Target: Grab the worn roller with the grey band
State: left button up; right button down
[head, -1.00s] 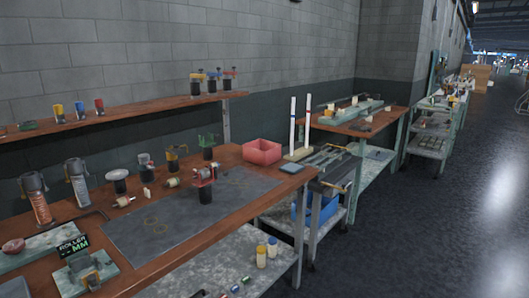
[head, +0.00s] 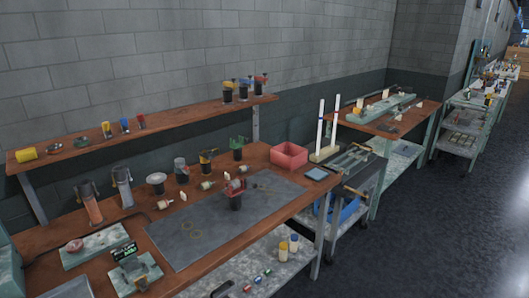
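I cannot pick out a grey band on any roller at this size. Small cream roller-like pieces lie on the wooden bench (head: 196,270) behind the dark mat: one (head: 163,204) at the left and one (head: 207,185) further right. Several small pieces with coloured ends, one of them red (head: 267,272), lie on the grey lower shelf (head: 225,271). Neither of my grippers is in view.
A dark mat (head: 190,250) covers the bench middle, with a red-topped device (head: 235,195) on a black base standing on it. Torches and canisters line the back. A red bin (head: 289,156) sits at the far end. Carts stand beyond; the floor (head: 430,240) at right is clear.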

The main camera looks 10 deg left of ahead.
aim_at(236, 183)
jog(key=u, duration=0.85)
jog(key=i+l+u, duration=0.15)
jog(key=l+u, duration=1.1)
jog(key=l, duration=0.8)
